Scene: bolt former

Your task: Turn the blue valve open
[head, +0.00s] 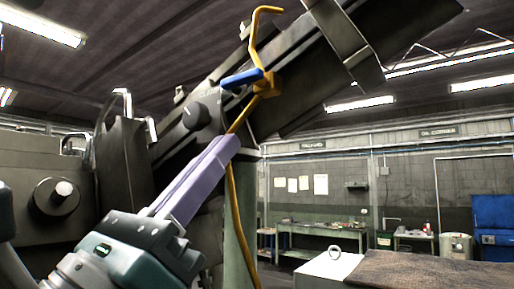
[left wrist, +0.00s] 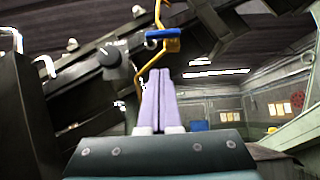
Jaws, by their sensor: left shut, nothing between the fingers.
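The blue valve (head: 242,78) is a blue lever handle on a yellow pipe fitting (head: 267,85), fixed to the big dark machine. The handle lies nearly level and points left from the fitting. In the left wrist view the blue handle (left wrist: 162,33) is at the upper middle, beyond my fingers. My left gripper (head: 226,146) has long lilac fingers, shut together with nothing between them. Its tips point up and right, below the handle and apart from it in the picture. The left gripper also shows in the left wrist view (left wrist: 160,72). My right gripper is not in view.
The machine's dark body (head: 40,150) fills the left, with a black knob (head: 196,115) beside my fingers. A yellow pipe (head: 236,215) runs down behind my fingers. Workbenches (head: 315,232) and a blue cabinet (head: 494,215) stand far back right.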

